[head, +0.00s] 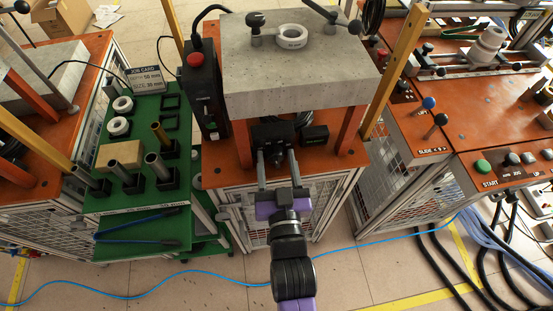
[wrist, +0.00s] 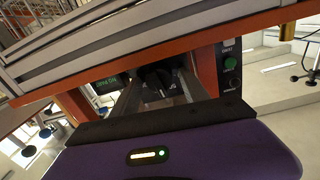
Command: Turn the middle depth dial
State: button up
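A black dial unit (head: 272,133) sits under the front of the grey slab on the middle bench. A dark round knob (head: 276,157) shows on its front; I take it as the middle depth dial. My gripper (head: 277,166) is in front of the unit with its two grey fingers apart, one on each side of the knob. In the wrist view a dark dial (wrist: 156,76) shows between the spread fingers of my gripper (wrist: 157,86), in shadow. I see no clear contact with it. The dial's pointer and markings are too dark to read.
The grey slab (head: 300,75) overhangs the dial, between orange legs. A black box with a red button (head: 195,61) stands at left. A green rack (head: 140,195) with tubes and rings is further left. A control panel (head: 515,168) is at right. Floor cables lie right.

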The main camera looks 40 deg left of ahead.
grip_shut()
jog(key=shift+f+n+b, duration=0.15)
jog(key=shift+n+b, duration=0.4)
jog(key=shift+n, duration=0.95)
jog(key=shift+o, duration=1.1)
grip_release()
